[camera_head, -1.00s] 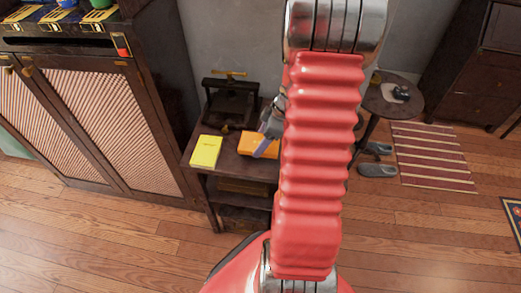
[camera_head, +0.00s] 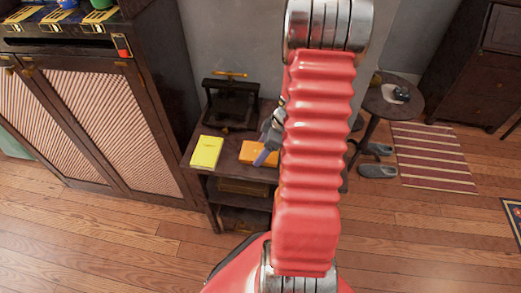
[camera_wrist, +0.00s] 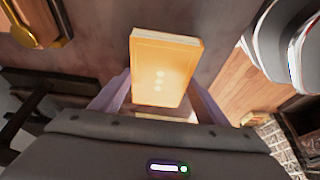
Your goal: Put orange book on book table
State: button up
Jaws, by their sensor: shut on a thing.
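The orange book (camera_head: 257,152) is at the right part of the dark book table (camera_head: 229,163), partly hidden behind my arm and gripper in the head view. In the wrist view the orange book (camera_wrist: 166,62) shows its cover with small pale marks, between the two purple fingers. My gripper (camera_head: 267,148) is shut on it; its fingers also show in the wrist view (camera_wrist: 160,103). The book is at or just over the table top; I cannot tell whether it touches. A yellow book (camera_head: 206,151) lies on the table to its left.
A dark press with a brass handle (camera_head: 230,101) stands at the back of the table. A tall cabinet (camera_head: 100,110) is close on the left. A round side table (camera_head: 394,99) and slippers (camera_head: 377,170) are to the right. The wooden floor in front is clear.

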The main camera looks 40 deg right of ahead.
jog(key=o, duration=1.1)
jog(key=shift+f, duration=0.1)
jog(key=v, duration=1.2)
jog(key=shift+s, duration=0.1)
jog(key=shift+a, duration=0.1)
